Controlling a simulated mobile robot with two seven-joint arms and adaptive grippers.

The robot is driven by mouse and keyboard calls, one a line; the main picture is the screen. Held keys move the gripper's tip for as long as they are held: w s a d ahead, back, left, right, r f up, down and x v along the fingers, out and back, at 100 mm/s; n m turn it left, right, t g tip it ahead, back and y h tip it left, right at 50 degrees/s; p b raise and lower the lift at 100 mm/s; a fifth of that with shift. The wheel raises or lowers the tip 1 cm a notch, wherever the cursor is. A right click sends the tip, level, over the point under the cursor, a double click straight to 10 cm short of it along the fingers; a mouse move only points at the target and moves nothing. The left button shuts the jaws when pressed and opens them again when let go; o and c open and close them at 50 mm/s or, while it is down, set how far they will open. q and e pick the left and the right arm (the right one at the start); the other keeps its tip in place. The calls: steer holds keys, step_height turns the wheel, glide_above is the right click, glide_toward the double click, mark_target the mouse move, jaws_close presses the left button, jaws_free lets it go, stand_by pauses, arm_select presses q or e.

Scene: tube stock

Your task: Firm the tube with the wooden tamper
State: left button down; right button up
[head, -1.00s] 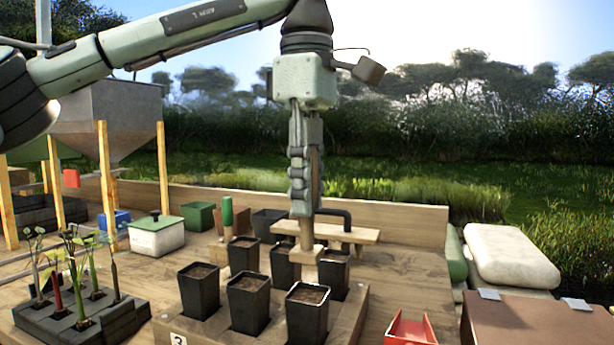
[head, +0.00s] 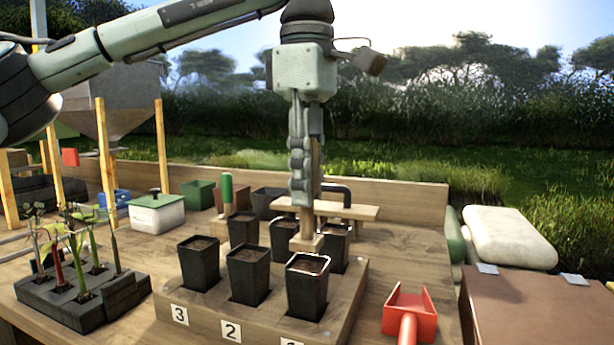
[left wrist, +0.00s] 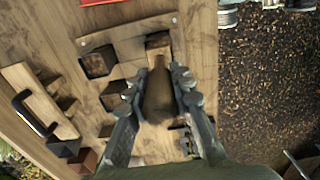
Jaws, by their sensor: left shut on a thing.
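My left gripper (head: 302,195) is shut on the upright handle of the wooden tamper (head: 306,243). The tamper's square foot hangs just above the back rim of the front right black pot (head: 306,292), which holds brown soil. It appears apart from the soil, though the exact gap is hard to judge. The left wrist view shows the tamper handle (left wrist: 158,92) between the gripper's fingers (left wrist: 157,82), with the foot beyond. More soil-filled black pots, including the front middle one (head: 248,280), stand in the wooden block (head: 200,325) with number labels. My right gripper is not in view.
A red scoop (head: 408,312) lies right of the block. A dark seedling tray (head: 75,312) stands at left, with a lidded white box (head: 157,213) behind it. A wooden stand (head: 345,209) with a black handle is behind the pots. A brown box (head: 540,305) is at right.

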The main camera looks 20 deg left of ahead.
mark_target(308, 238)
arm_select(q)
steer(key=shift+r+p, duration=0.1)
steer(key=shift+p, duration=0.2)
stand_by(0.5)
steer(key=shift+f, duration=0.35)
steer(key=shift+f+b, duration=0.35)
steer(key=shift+b, duration=0.05)
steer(key=shift+f, duration=0.5)
stand_by(0.4)
steer(key=shift+f+b, duration=0.35)
steer(key=shift+b, duration=0.1)
steer(key=shift+f, duration=0.15)
steer(key=shift+f, duration=0.8)
stand_by(2.0)
